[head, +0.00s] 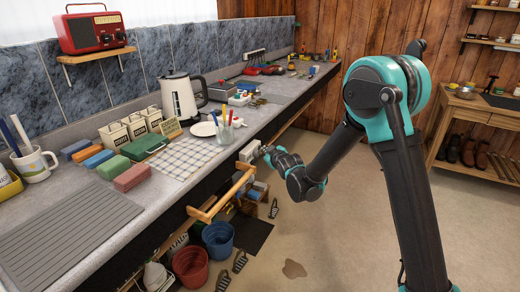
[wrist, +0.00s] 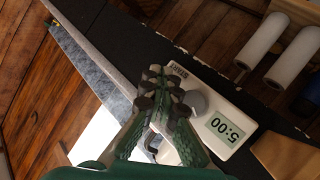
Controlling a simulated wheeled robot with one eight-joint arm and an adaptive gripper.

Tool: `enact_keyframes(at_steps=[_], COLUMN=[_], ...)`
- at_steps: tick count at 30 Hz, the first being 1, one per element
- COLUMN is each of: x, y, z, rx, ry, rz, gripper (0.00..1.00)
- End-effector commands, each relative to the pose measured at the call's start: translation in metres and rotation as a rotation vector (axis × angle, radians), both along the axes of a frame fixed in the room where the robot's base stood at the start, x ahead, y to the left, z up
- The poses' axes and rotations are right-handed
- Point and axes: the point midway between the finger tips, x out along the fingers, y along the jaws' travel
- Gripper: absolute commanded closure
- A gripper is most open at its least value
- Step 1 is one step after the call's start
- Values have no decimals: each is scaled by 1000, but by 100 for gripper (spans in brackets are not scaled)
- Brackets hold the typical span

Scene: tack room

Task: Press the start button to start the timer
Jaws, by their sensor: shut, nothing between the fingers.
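The timer (wrist: 234,146) is a white box on the dark front face under the counter. Its display (wrist: 226,130) reads 5:00, upside down in the wrist view. A round grey start button (wrist: 196,102) sits beside the display, near the printed word START. My gripper (wrist: 166,84) is shut and empty, with its fingertips in front of the timer, beside the button and partly covering the timer's edge. I cannot tell whether they touch it. In the head view the timer (head: 249,150) is at the counter's front edge, just left of my gripper (head: 267,150).
The counter (head: 90,195) holds a kettle (head: 181,97), a checked cloth (head: 184,158), a glass with pens and coloured blocks. A wooden rail (head: 228,192) projects below the timer. Buckets (head: 190,266) stand under the counter. The floor (head: 340,225) to the right is largely open.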

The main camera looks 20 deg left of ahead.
Motion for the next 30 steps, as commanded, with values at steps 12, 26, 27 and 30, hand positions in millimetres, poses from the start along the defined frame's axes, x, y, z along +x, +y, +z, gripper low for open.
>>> enact_keyframes(at_steps=[12, 26, 27, 30], x=[0, 0, 0, 0], y=[3, 3, 2, -3], z=[0, 0, 0, 0], rx=[0, 1, 0, 0], ry=[0, 1, -1, 1], rz=[0, 0, -1, -2], gripper=[100, 100, 100, 100])
